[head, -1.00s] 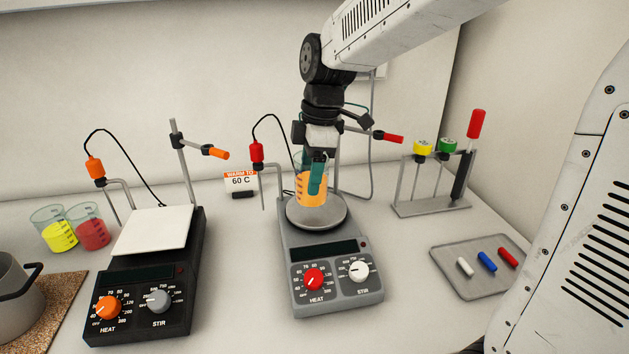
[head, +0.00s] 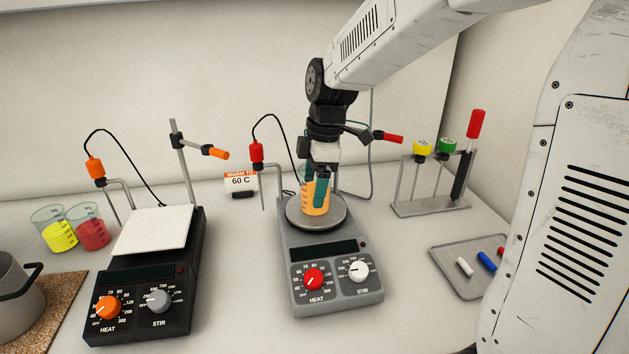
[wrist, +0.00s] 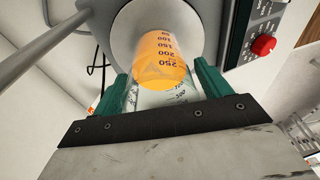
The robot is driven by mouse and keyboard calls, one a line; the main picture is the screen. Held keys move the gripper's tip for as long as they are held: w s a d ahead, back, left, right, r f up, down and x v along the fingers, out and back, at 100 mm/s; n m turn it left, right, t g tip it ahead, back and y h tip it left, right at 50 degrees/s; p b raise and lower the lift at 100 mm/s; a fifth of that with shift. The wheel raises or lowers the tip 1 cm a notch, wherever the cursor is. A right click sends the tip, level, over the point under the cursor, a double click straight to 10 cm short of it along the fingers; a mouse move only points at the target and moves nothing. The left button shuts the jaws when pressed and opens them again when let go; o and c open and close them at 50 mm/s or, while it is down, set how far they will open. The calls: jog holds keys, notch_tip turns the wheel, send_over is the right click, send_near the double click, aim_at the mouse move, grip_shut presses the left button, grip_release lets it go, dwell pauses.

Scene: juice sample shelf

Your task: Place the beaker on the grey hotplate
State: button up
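The beaker (head: 311,203) is clear glass with orange liquid and dark graduation marks. It is upright over the round plate of the grey hotplate (head: 337,251), its base at or very near the surface; I cannot tell whether it touches. My gripper (head: 320,188) comes down from above with its green fingers on either side of the beaker. In the wrist view the fingers flank the glass of the beaker (wrist: 162,58) and appear closed on it. The round plate (wrist: 121,32) shows around its base.
A black hotplate (head: 145,290) with a white square top stands left. Yellow (head: 58,237) and red (head: 89,233) beakers stand beyond it. A probe stand rises behind the grey hotplate. A rack (head: 431,207) and a tray (head: 462,285) with small bars are right.

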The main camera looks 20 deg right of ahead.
jog(key=shift+r, duration=0.15)
notch_tip(320, 180, up, 11)
jog(key=d, duration=0.2)
jog(key=s+f+m+h, duration=0.1)
jog(key=s+f+m, duration=0.2)
jog(key=s+m, duration=0.5)
jog(key=s+d+f+m+t, duration=0.1)
jog(key=s+f+m, duration=0.2)
jog(key=s, duration=1.5)
jog(key=m, duration=0.4)
jog(key=shift+d+f+m+h, duration=0.25)
jog(key=shift+f+m+h, duration=0.1)
jog(key=shift+m+h, duration=0.05)
